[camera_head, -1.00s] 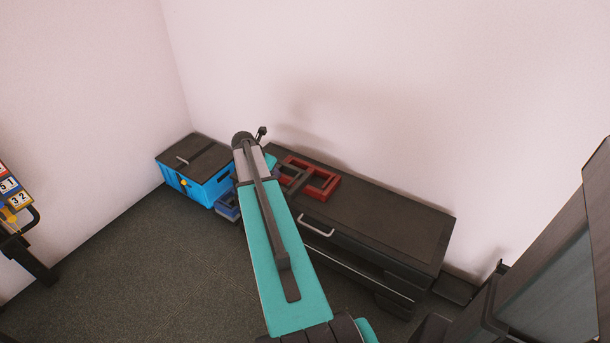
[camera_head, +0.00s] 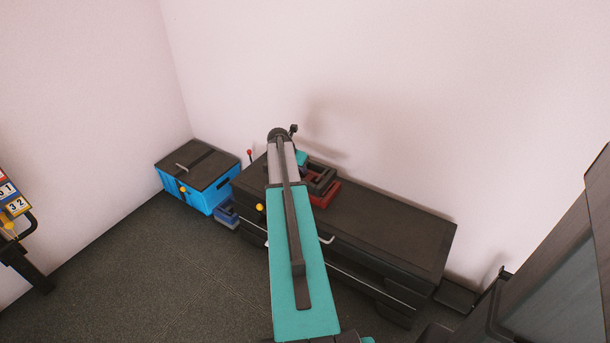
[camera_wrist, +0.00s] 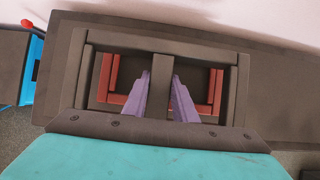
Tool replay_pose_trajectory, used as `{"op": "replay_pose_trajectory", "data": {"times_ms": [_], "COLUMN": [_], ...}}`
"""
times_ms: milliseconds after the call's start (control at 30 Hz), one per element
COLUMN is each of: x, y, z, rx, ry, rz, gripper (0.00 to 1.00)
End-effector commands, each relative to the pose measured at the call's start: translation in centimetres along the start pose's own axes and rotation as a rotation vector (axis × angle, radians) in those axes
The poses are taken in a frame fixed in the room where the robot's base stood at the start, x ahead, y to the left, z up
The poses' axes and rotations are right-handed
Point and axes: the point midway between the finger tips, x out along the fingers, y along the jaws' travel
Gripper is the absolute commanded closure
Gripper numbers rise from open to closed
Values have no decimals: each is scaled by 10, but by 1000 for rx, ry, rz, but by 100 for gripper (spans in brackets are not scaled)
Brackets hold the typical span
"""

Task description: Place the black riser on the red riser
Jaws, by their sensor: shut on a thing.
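The black riser (camera_wrist: 165,49) is a dark rectangular frame with a middle bar. My gripper (camera_wrist: 162,78) has two purple fingers, one on each side of that bar, shut on it. The red riser (camera_wrist: 218,88) shows through the black riser's openings, underneath it. In the head view the black riser (camera_head: 322,181) appears over the red riser (camera_head: 327,198), which lies on the dark cabinet top. I cannot tell whether the two risers touch. My arm hides the gripper fingers and the left part of the risers in the head view.
The dark cabinet (camera_head: 395,228) has free top to the right of the risers. A blue box (camera_head: 203,197) with a dark lid stands to the left. A small blue object (camera_head: 226,213) sits between them. The wall is close behind.

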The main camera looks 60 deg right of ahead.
Motion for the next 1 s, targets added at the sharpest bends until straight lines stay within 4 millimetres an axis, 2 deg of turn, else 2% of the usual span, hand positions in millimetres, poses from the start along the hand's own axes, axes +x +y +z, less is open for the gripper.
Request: {"op": "replay_pose_trajectory", "data": {"times_ms": [100, 300, 667, 1000], "x": [10, 17, 18, 46], "y": [-6, -12, -12, -12], "z": [15, 25, 23, 8], "rx": [2, 1, 0, -1], "ry": [-1, -1, -1, -1], "rz": [0, 1, 1, 0], "gripper": [100, 100, 100, 100]}}
